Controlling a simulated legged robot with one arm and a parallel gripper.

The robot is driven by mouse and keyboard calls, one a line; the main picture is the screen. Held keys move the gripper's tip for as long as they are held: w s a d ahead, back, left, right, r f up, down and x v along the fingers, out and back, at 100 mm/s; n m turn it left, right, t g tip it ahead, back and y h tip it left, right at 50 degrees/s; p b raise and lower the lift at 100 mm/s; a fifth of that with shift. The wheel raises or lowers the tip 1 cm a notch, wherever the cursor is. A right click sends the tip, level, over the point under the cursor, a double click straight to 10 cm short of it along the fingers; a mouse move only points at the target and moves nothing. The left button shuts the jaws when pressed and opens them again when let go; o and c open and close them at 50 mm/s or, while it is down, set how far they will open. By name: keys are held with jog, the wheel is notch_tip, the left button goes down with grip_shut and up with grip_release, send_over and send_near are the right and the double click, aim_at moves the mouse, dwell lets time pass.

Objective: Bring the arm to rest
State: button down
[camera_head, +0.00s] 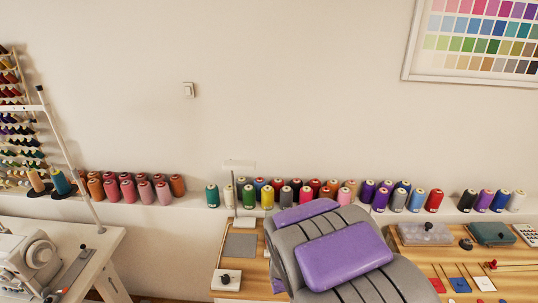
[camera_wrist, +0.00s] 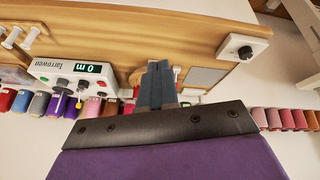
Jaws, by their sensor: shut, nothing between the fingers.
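My arm, with grey and purple covers, shows in the head view (camera_head: 345,250) at the bottom centre, folded in front of the wooden worktop. My gripper (camera_wrist: 157,82) shows in the wrist view, its dark fingers together with nothing between them. The fingers point toward the wooden worktop (camera_wrist: 120,35), apparently clear of it. In the head view the gripper is hidden behind my arm.
Rows of thread spools (camera_head: 128,190) line the wall ledge. A white sewing machine (camera_head: 35,262) stands on a table at left. Boxes (camera_head: 425,233) and small tools lie on the worktop at right. A white device with a display (camera_wrist: 85,72) is near the gripper.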

jog(key=s+d+r+m+g, duration=0.1)
jog(key=s+r, duration=0.4)
jog(key=s, duration=0.5)
jog(key=s+d+r+m+g, duration=0.1)
jog(key=s+d+r+g, duration=0.2)
jog(key=s+r, duration=0.3)
jog(key=s+d+r+g, duration=0.3)
jog(key=s+d+r, duration=0.1)
jog(key=s, duration=1.1)
jog(key=shift+s+d+r+m, duration=0.15)
jog(key=shift+s+r+m, duration=0.2)
jog(key=shift+r, duration=0.3)
jog(key=shift+w, duration=0.2)
